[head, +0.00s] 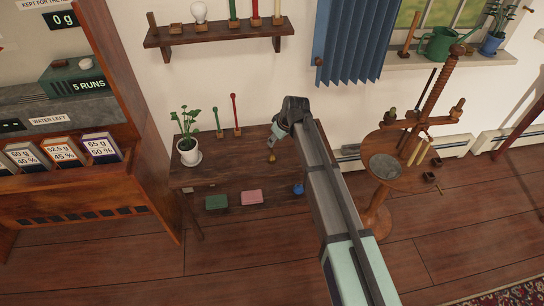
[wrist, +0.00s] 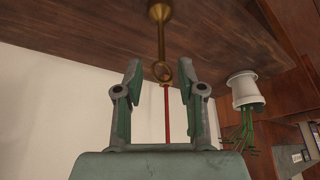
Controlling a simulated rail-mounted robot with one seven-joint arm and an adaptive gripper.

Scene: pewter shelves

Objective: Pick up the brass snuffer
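The brass snuffer (wrist: 162,33) shows in the wrist view, which looks upside down. It has a thin stem, a wider end at the top picture edge and a ring at its other end. My gripper (wrist: 161,72) is open, with one finger on each side of the ring and a visible gap on both sides. I cannot tell how deep the ring lies between the fingers. In the head view the snuffer (head: 271,156) is a small brass shape on the wooden table, just below my gripper (head: 275,139). My arm hides part of the table.
A potted plant (head: 189,152) stands at the table's left. A green candle (head: 217,122) and a red candle (head: 236,115) stand at the back; the red candle (wrist: 167,115) also shows behind the fingers.

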